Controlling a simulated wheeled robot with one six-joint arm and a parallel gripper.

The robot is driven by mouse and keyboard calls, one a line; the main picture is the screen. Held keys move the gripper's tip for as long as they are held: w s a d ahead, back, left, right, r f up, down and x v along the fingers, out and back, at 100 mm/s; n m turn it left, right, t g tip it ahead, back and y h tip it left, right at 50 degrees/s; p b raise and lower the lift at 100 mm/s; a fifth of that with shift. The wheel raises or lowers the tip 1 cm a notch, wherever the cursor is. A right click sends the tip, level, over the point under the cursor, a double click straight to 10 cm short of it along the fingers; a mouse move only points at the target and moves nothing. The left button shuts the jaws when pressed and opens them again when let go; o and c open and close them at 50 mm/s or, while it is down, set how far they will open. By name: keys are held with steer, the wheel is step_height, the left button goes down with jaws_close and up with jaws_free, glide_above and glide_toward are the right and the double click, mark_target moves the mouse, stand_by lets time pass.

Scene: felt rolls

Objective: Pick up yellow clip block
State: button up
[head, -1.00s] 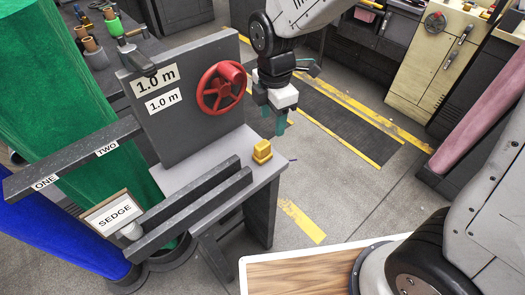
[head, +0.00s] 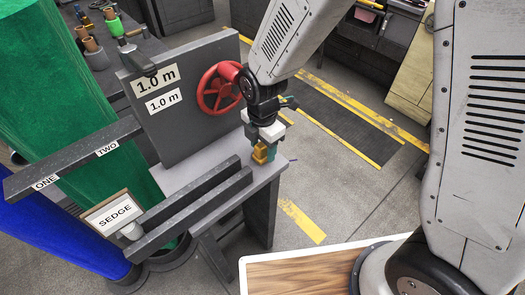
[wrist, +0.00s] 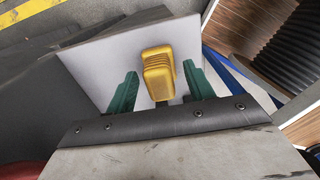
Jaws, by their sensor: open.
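The yellow clip block (head: 260,153) stands on the grey machine shelf (head: 185,177), near its right end. In the wrist view the ribbed yellow clip block (wrist: 158,72) shows between the two green fingers. My gripper (head: 264,148) is over the block, with its fingers pointing down around it. In the wrist view my gripper (wrist: 160,88) is open, with a finger on each side of the block and visible gaps between. The fingers partly hide the block in the head view.
A red handwheel (head: 219,88) sticks out from the upright grey panel (head: 180,118) close behind my gripper. Two dark rails (head: 195,210) run along the shelf's front. A SEDGE sign (head: 112,213) stands at left. Green (head: 60,90) and blue (head: 60,238) felt rolls are farther left.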

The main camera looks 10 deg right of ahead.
jaws_close()
steer(key=shift+r, duration=0.15)
